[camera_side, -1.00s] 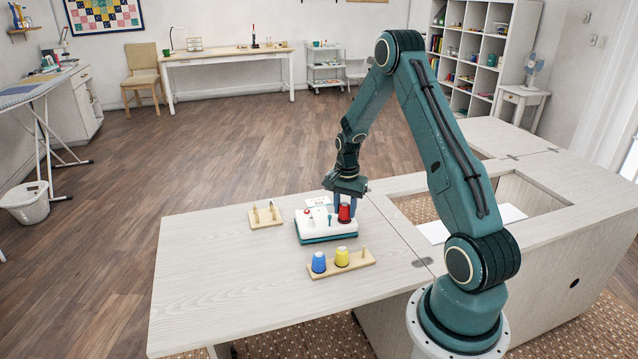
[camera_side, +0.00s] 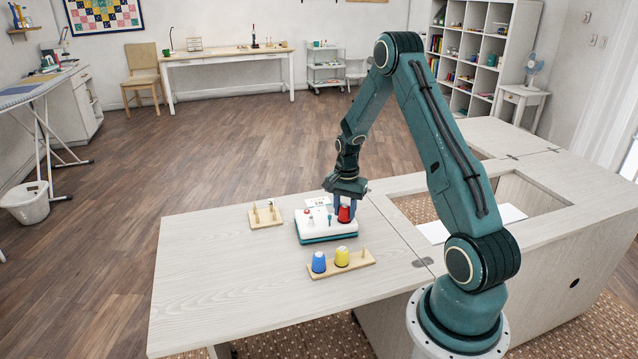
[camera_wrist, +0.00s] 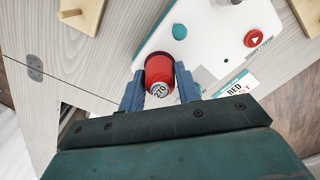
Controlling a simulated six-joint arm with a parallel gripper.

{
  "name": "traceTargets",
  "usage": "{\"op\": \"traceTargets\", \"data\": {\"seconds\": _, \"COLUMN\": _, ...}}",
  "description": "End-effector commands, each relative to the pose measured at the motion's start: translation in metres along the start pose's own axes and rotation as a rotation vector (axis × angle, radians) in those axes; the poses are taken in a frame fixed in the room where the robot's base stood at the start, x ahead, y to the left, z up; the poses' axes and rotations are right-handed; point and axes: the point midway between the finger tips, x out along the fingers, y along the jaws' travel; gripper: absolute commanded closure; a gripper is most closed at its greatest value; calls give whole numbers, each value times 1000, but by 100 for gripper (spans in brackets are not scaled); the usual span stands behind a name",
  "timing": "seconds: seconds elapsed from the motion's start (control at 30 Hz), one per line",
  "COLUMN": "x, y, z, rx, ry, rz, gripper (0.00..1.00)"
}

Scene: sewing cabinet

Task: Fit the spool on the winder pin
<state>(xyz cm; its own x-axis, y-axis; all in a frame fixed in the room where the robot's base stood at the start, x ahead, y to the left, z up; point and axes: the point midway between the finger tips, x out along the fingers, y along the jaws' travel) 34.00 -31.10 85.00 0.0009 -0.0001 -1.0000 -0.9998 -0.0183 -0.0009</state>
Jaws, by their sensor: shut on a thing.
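A red spool (camera_side: 344,213) is between the fingers of my gripper (camera_side: 345,205), upright at the right part of the white and teal winder (camera_side: 312,222). In the wrist view my gripper (camera_wrist: 160,88) is shut on the red spool (camera_wrist: 159,72), whose top label reads 270. The winder (camera_wrist: 208,38) lies beneath and beyond it, with a teal part (camera_wrist: 179,31) beside the spool and a red button (camera_wrist: 257,38). The winder pin cannot be made out; the spool and fingers may hide it. I cannot tell whether the spool touches the winder.
A wooden rack (camera_side: 358,263) in front of the winder holds a blue spool (camera_side: 319,262) and a yellow spool (camera_side: 342,257), with a bare peg at right. Another pegged wooden block (camera_side: 263,222) stands to the left. A RED card (camera_wrist: 238,89) lies by the winder. The table's left side is clear.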

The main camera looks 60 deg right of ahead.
Motion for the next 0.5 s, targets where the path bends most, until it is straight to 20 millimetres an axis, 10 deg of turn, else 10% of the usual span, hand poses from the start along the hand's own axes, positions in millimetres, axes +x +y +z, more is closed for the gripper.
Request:
{"op": "traceTargets", "data": {"seconds": 0.07, "x": 0, "y": 0, "z": 0, "rx": 0, "ry": 0, "rz": 0, "gripper": 88}}
{"op": "traceTargets", "data": {"seconds": 0.1, "x": 0, "y": 0, "z": 0, "rx": 0, "ry": 0, "rz": 0, "gripper": 65}}
{"op": "traceTargets", "data": {"seconds": 0.23, "x": 0, "y": 0, "z": 0, "rx": 0, "ry": 0, "rz": 0, "gripper": 42}}
{"op": "traceTargets", "data": {"seconds": 0.5, "x": 0, "y": 0, "z": 0, "rx": 0, "ry": 0, "rz": 0, "gripper": 42}}
